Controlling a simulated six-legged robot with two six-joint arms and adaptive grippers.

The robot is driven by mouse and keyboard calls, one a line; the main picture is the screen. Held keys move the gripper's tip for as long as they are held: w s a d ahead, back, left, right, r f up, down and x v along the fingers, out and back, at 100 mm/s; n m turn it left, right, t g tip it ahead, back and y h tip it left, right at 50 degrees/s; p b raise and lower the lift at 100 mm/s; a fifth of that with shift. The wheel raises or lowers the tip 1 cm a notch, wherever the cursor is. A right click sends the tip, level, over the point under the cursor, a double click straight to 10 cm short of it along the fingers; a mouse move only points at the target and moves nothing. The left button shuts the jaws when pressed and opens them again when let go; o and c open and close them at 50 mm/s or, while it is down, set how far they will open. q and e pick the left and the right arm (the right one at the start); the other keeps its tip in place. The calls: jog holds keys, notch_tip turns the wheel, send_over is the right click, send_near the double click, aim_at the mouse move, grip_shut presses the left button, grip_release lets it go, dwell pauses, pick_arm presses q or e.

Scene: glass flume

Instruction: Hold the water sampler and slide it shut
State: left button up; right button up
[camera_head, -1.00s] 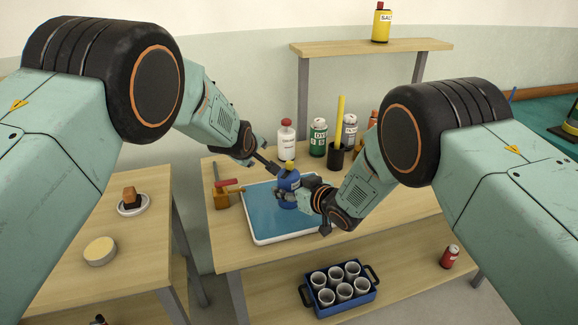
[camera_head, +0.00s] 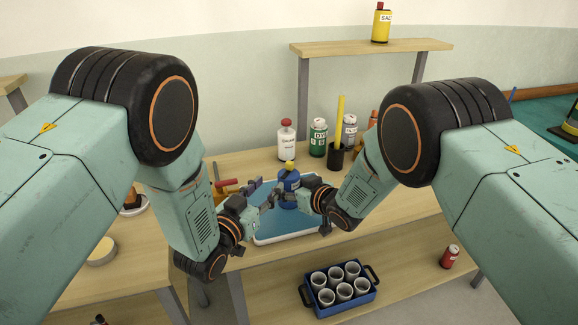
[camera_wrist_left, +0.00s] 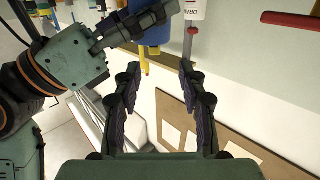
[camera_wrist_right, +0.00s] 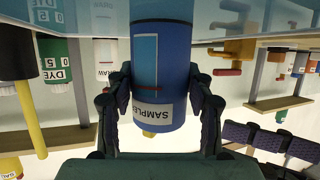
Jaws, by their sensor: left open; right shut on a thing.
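The water sampler (camera_head: 289,184) is a blue cylinder with a yellow top, upright over the blue-floored white tray. In the right wrist view the sampler (camera_wrist_right: 165,60) appears upside down, with a white label, a pale window and a red line. My right gripper (camera_head: 301,197) is shut on its body from the right. My left gripper (camera_head: 265,192) is open and empty, just left of the sampler. In the left wrist view, the sampler (camera_wrist_left: 154,30) shows beyond the open fingers (camera_wrist_left: 160,68), partly hidden by my right gripper. I cannot tell whether its base touches the tray.
The tray (camera_head: 270,240) lies near the table's front edge. Behind it stand a white bottle (camera_head: 286,143), a green dye bottle (camera_head: 318,140) and a black cup (camera_head: 338,158) with a yellow rod. An orange-brown item with a red handle (camera_head: 226,185) is left of the tray.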

aim_at(288, 167)
pick_arm(q)
jog(key=shift+h, duration=0.3)
jog(key=x, duration=1)
jog(key=shift+w+d+r, duration=0.1)
jog(key=shift+d+r, duration=0.1)
jog(key=shift+d, duration=0.2)
grip_shut()
dwell(0.4)
